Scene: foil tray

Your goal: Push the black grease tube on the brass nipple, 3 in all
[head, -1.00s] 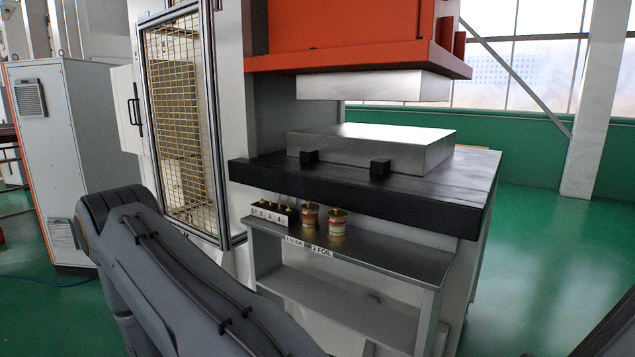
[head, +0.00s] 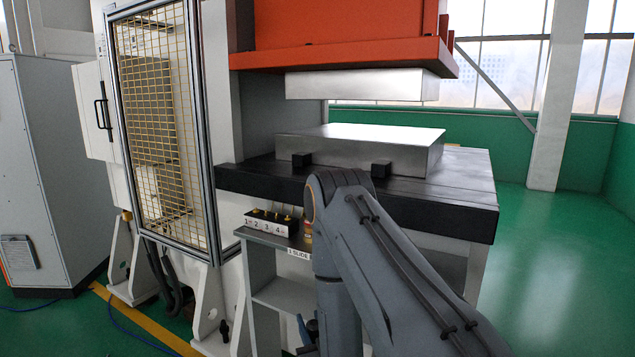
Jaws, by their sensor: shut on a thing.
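A dark block with a white label strip numbered 1 to 4 (head: 266,226) sits on the shelf below the press. Small brass nipples (head: 272,213) stand up along its top, too small to tell apart well. My arm crosses the right and lower middle of the head view, bending down in front of the shelf, to the right of the block. My gripper's fingers are not visible. A small dark bluish part shows low beside my arm; I cannot tell what it is. I do not see the black grease tube.
The grey shelf (head: 285,290) has a "1 SLIDE" label (head: 299,253). One can (head: 307,226) shows partly behind my arm. The black press bed (head: 450,204) overhangs the shelf, with a metal block (head: 375,148) on it. A mesh guard door (head: 160,120) stands left.

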